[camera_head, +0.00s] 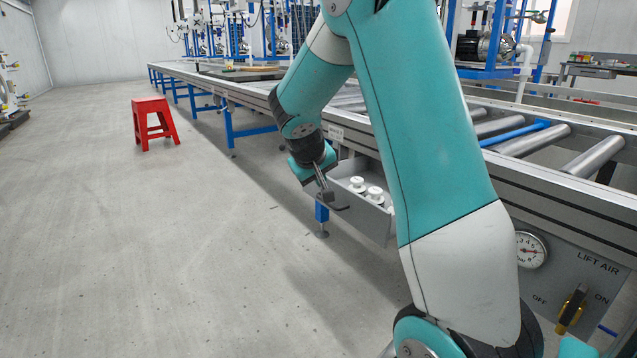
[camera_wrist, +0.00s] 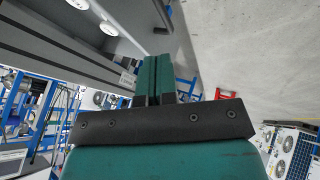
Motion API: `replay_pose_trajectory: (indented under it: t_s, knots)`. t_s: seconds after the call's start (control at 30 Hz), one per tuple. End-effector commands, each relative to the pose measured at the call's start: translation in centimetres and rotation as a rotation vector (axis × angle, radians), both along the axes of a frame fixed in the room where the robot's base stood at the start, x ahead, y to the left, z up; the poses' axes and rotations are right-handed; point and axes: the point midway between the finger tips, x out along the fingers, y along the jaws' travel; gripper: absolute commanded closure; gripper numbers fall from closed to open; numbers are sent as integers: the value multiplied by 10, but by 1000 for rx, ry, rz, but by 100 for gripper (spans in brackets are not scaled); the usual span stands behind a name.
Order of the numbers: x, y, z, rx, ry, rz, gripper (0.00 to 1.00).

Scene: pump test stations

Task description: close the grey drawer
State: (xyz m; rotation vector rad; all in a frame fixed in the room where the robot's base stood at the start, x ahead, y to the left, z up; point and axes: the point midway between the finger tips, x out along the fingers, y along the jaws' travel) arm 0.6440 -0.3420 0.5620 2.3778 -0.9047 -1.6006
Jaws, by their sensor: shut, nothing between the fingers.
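The grey drawer (camera_head: 362,216) stands open under the roller conveyor in the head view, with white round-topped parts (camera_head: 375,194) inside. Its far right end is hidden behind my arm. In the wrist view the drawer (camera_wrist: 143,14) is at the top left, with white parts (camera_wrist: 107,27) in it. My gripper (camera_head: 334,202) is at the drawer's outer left side in the head view, pointing down towards it. Its two green fingers (camera_wrist: 156,60) are together with nothing between them. The fingertips look close to the drawer's wall; I cannot tell if they touch.
A blue leg (camera_head: 321,213) stands by the drawer. A red stool (camera_head: 154,122) is at the left. The floor between is clear.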

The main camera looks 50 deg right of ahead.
Motion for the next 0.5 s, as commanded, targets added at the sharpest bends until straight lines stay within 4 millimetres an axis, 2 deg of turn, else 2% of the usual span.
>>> replay_pose_trajectory:
  t_s: [0.03,0.23,0.4,0.5]
  knots:
    - [3,-7,-17,1,0,-4,100]
    - [13,-30,-50,1,1,-2,100]
    - [7,-55,-48,1,-2,-3,100]
    - [6,-63,-46,1,-2,-1,100]
